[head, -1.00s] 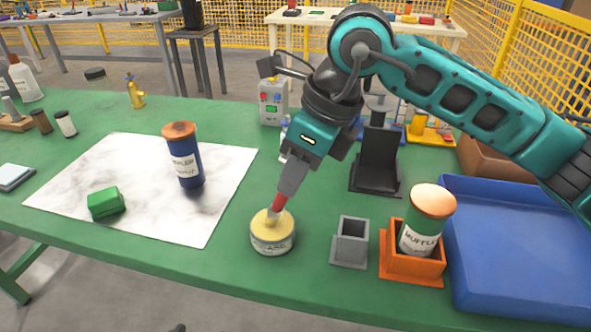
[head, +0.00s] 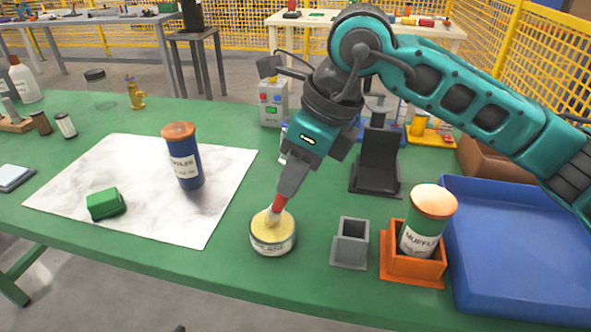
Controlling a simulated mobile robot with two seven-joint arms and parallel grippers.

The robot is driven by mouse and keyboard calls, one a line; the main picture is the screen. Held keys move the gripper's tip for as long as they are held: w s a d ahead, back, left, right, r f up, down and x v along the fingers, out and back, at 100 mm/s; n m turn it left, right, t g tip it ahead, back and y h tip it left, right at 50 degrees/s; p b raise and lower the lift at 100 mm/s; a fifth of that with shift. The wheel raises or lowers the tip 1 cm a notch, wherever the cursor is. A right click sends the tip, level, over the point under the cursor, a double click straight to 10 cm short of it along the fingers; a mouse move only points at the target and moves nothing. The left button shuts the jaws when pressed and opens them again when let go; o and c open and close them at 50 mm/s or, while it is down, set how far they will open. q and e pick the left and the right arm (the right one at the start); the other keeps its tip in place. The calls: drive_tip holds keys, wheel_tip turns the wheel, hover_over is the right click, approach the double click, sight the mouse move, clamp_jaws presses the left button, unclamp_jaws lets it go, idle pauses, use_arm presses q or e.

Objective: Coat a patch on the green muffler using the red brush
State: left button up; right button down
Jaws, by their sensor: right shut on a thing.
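The red brush (head: 280,204) is in my right gripper (head: 285,193), which is shut on it. The brush points down and its pale tip is in the open tin (head: 273,243), which holds a yellowish paste. The green muffler (head: 423,231) stands in an orange square holder (head: 412,267) at the right, slightly tilted, with a tan top. It is apart from the brush. My left gripper is not in view.
A grey square holder (head: 350,246) stands between the tin and the orange holder. A blue tray (head: 520,250) lies at the right. A blue muffler (head: 184,160) and a green block (head: 105,204) are on the white sheet (head: 150,222). A black stand (head: 376,165) is behind.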

drive_tip(key=shift+f, duration=0.1)
drive_tip(key=shift+r+p, duration=2.05)
drive_tip(key=shift+r, duration=1.55)
drive_tip(key=shift+f, duration=0.1)
